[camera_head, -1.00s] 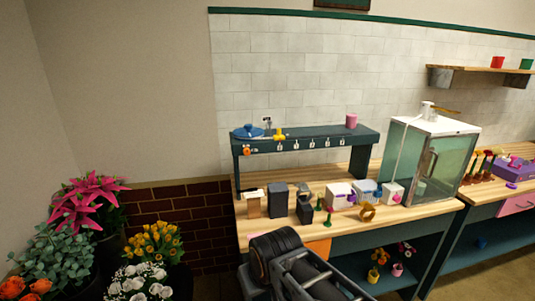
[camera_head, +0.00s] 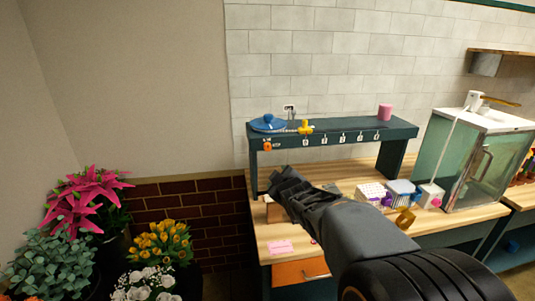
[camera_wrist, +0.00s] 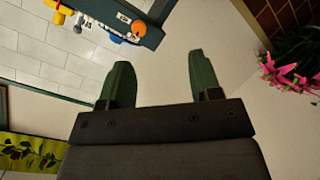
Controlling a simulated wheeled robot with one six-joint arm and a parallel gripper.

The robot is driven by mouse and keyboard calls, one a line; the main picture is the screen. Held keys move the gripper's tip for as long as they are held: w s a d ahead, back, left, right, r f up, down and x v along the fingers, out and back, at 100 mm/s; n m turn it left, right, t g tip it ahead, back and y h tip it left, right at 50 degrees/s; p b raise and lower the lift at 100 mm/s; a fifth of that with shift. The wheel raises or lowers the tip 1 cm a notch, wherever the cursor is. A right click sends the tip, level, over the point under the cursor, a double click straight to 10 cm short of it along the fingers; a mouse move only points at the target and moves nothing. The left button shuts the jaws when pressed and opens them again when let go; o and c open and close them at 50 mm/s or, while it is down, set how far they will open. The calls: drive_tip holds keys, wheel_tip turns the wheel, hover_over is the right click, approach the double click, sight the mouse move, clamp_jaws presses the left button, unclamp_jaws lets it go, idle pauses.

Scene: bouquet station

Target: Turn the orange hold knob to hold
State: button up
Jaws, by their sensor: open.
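The orange hold knob (camera_head: 267,146) sits on the front edge of the dark green raised shelf (camera_head: 395,133), near its left end. It also shows in the wrist view (camera_wrist: 138,28), near the top, beyond my left finger and apart from it. My gripper (camera_head: 277,181) is in front of the shelf's left end, lower than the knob and slightly right of it. In the wrist view (camera_wrist: 158,75), its two green fingers are spread wide with nothing between them. The setting of the knob is too small to read.
A blue lid (camera_head: 268,123), a yellow tap (camera_head: 305,127) and a pink cup (camera_head: 385,112) are on the shelf. Several small boxes stand on the wooden bench (camera_head: 470,212), left of a glass cabinet (camera_head: 485,155). Flowers (camera_head: 160,243) stand at the lower left.

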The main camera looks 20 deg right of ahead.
sight(268, 148)
drive_tip(key=w+d+n+t+p, duration=0.1)
drive_tip(key=w, duration=0.5)
drive_tip(key=w+d+n+t+y+p, duration=0.1)
drive_tip(key=w+n, duration=0.1)
drive_tip(key=w, duration=0.4)
drive_tip(key=w+d+n+t+p, duration=0.1)
drive_tip(key=w+d+p, duration=0.1)
drive_tip(key=w, duration=0.4)
drive_tip(key=shift+w+r+n+t, duration=0.3)
drive_tip(key=shift+r+t, duration=0.1)
drive_tip(key=shift+c, duration=0.5)
drive_tip(key=c, duration=0.8)
drive_tip(key=shift+c, duration=0.2)
